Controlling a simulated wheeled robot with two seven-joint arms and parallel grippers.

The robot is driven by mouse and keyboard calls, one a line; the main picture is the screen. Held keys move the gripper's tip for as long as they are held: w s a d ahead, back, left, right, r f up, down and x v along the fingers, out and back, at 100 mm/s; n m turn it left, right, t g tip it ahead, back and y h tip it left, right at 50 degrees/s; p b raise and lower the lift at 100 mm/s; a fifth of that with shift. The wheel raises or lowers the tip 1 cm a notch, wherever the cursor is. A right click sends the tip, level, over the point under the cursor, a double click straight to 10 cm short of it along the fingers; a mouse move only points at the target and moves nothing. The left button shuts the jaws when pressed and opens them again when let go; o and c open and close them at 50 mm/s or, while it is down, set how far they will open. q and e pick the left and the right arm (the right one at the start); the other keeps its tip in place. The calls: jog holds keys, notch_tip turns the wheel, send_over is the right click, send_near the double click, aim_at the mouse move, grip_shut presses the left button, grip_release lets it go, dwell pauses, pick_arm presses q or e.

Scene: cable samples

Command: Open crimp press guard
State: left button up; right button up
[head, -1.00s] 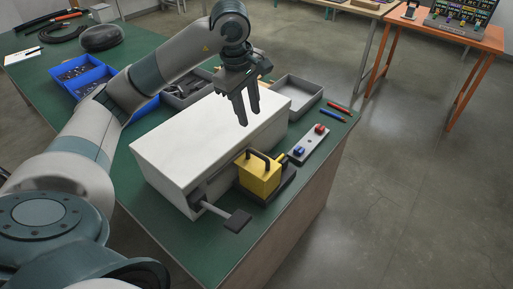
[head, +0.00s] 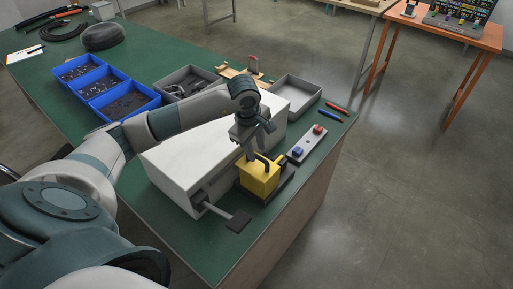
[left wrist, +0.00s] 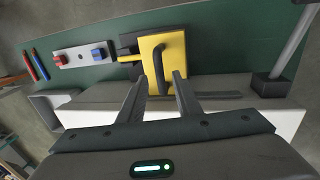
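The crimp press is a long white box (head: 176,165) on the green bench. Its yellow guard (head: 257,181), with a black loop handle (head: 262,160), sits at its front side and looks closed. My left gripper (head: 248,157) is just above the guard, pointing down. In the left wrist view its two fingers (left wrist: 158,91) are spread apart, with the black handle (left wrist: 158,62) just beyond and between the tips; I cannot tell if they touch it. The yellow guard (left wrist: 180,48) fills the middle there. My right gripper is in neither view.
A lever with a black pad (head: 238,220) sticks out at the press's front. A grey strip with a blue and a red button (head: 307,146) lies right of the guard. Blue bins (head: 128,103), a grey tray (head: 298,91) and two pens (head: 333,112) are on the bench.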

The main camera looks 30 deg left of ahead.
pick_arm(q)
jog(key=shift+w+f, duration=0.2)
jog(key=shift+f, duration=0.7)
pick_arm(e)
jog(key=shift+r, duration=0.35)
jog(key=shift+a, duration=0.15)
pick_arm(q)
jog(key=shift+c, duration=0.9)
grip_shut()
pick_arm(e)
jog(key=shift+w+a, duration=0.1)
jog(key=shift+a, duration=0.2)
